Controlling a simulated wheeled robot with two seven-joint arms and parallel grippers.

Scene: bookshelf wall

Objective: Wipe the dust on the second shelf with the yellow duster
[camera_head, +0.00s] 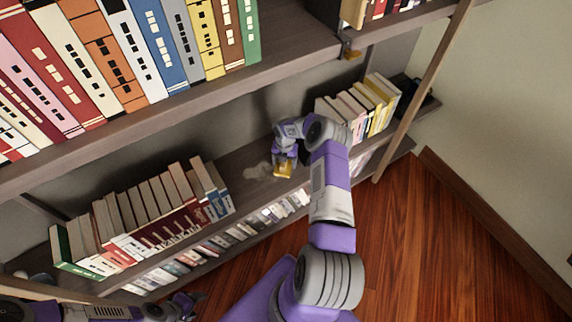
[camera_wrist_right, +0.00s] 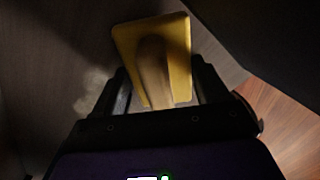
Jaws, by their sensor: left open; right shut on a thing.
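The yellow duster (camera_head: 283,170) is in my right gripper (camera_head: 284,160), low over the bare middle stretch of the second shelf (camera_head: 240,168). In the right wrist view the duster (camera_wrist_right: 180,60) shows a yellow pad and a handle between the two fingers of the gripper (camera_wrist_right: 160,92). I cannot tell whether the pad touches the shelf. A pale patch of dust (camera_head: 258,170) lies just left of the duster; it also shows in the right wrist view (camera_wrist_right: 92,88). My left gripper (camera_head: 188,303) is at the bottom left, away from the shelf's bare stretch, open and empty.
A row of books (camera_head: 150,210) stands left of the bare stretch, and another row (camera_head: 362,105) stands to its right. The upper shelf (camera_head: 200,98) with large books overhangs from above. A slanted wooden post (camera_head: 425,90) is at the right. Wooden floor is clear at the right.

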